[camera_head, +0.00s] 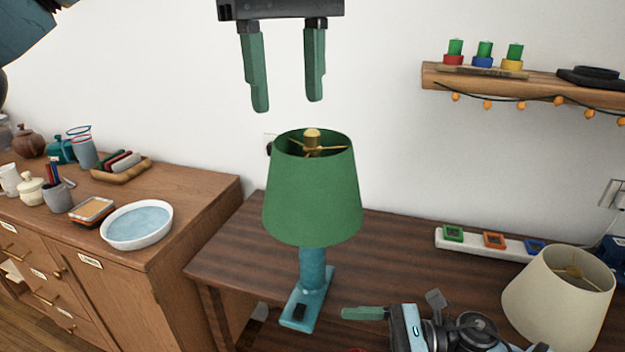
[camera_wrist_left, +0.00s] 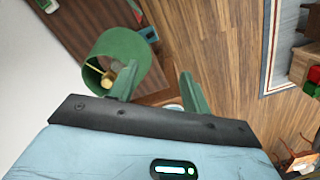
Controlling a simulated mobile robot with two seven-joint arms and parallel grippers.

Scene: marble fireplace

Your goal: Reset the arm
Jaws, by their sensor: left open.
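My left gripper (camera_head: 287,104) hangs at the top of the head view, its two green fingers apart and nothing between them. It is above a lamp with a green shade (camera_head: 312,200) and teal base (camera_head: 300,309), and appears apart from it. In the left wrist view my left gripper (camera_wrist_left: 160,84) is also open, with the green lampshade (camera_wrist_left: 125,48) beyond its left finger. My right gripper (camera_head: 362,313) shows in part at the bottom of the head view. One green finger lies near the lamp's base; the other finger is not clear.
The lamp stands on a dark wooden table (camera_head: 235,250). A cream lamp (camera_head: 560,295) and a white strip with coloured squares (camera_head: 490,244) are at right. A wooden shelf (camera_head: 520,92) is on the wall. A cabinet at left bears a white bowl (camera_head: 137,224) and pots.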

